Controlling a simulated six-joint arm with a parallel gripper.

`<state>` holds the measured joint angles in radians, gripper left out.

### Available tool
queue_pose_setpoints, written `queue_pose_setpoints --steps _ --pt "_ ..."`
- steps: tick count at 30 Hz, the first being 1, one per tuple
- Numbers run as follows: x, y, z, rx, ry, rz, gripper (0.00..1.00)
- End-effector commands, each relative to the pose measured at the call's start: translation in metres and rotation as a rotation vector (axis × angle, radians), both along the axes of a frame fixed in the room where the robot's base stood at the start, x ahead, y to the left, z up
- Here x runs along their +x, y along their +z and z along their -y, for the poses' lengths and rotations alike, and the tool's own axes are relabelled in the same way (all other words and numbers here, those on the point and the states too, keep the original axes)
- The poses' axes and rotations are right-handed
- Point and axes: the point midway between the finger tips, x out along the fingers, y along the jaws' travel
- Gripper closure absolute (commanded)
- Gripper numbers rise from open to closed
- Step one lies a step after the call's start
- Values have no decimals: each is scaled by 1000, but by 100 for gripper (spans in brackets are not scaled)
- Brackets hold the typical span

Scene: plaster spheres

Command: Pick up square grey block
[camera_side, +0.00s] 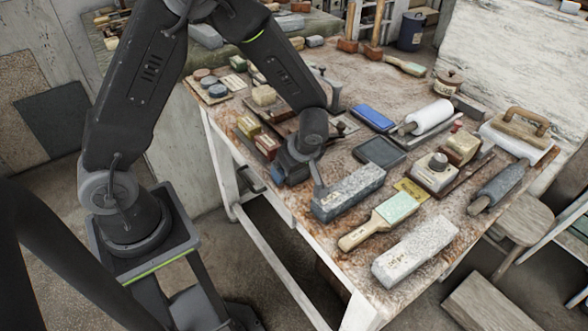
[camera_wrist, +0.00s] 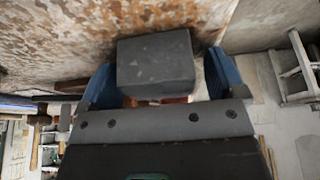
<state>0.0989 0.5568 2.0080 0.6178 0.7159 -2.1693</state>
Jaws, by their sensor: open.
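In the wrist view a square-faced grey block (camera_wrist: 155,58) lies between the two blue fingers of my gripper (camera_wrist: 160,76). In the side view my gripper (camera_side: 296,170) is low at the table's near left edge. A long grey block (camera_side: 350,192) lies just right of it. I cannot tell for certain whether this is the same block. The arm hides part of the gripper and what is between the fingers.
The worn table (camera_side: 440,225) is crowded. A green-topped wooden paddle (camera_side: 385,217) and a pale block (camera_side: 415,252) lie in front. Small boxes (camera_side: 266,145) sit left of the arm.

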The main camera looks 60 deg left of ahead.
Motion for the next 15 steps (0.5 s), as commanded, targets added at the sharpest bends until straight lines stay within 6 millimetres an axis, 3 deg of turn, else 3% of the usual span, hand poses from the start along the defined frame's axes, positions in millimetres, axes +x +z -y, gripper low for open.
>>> queue_pose_setpoints --steps 2,15 --pt "0 0 0 0 0 0 15" --pt "0 1 0 0 0 0 58"
